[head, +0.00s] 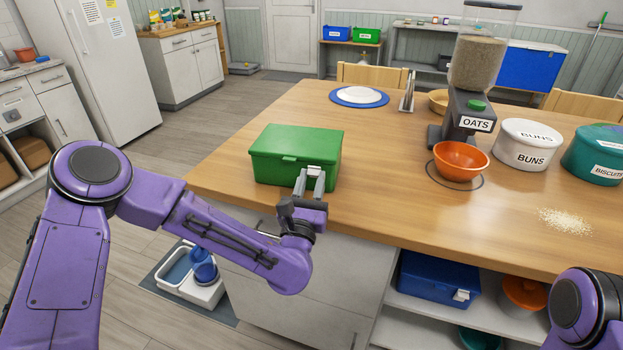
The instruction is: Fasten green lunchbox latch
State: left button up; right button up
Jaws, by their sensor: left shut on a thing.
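The green lunchbox (292,148) sits with its lid down near the front left edge of the wooden table. My left gripper (311,179) is at the right part of the lunchbox's front face, shut on the lunchbox latch there. The fingers hide most of that latch, so I cannot tell whether it is fastened. A small tab shows on the front face, left of my gripper. Only a purple joint of my right arm shows at the lower right; its gripper is out of view.
An orange bowl (461,161) stands under the oats dispenser (475,80), right of the lunchbox. A white buns tin (523,144) and a teal biscuits tin (594,153) stand farther right, near spilled oats (565,221). The tabletop between lunchbox and bowl is clear.

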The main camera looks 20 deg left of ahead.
pick_arm(q)
jog(key=r+g+p, duration=0.1)
jog(key=g+p, duration=0.1)
jog(key=p, duration=0.1)
jog(key=w+r+g+p, duration=0.1)
jog(key=p, duration=0.3)
jog(key=shift+a+r+g, duration=0.1)
jog(key=shift+r+g, duration=0.1)
jog(key=shift+g, duration=0.2)
jog(key=shift+w+g+p, duration=0.25)
jog(key=shift+g+p, duration=0.45)
jog(key=shift+p, duration=0.4)
jog(key=shift+f, duration=0.1)
jog(key=o, duration=1.1)
jog(key=shift+c, duration=0.2)
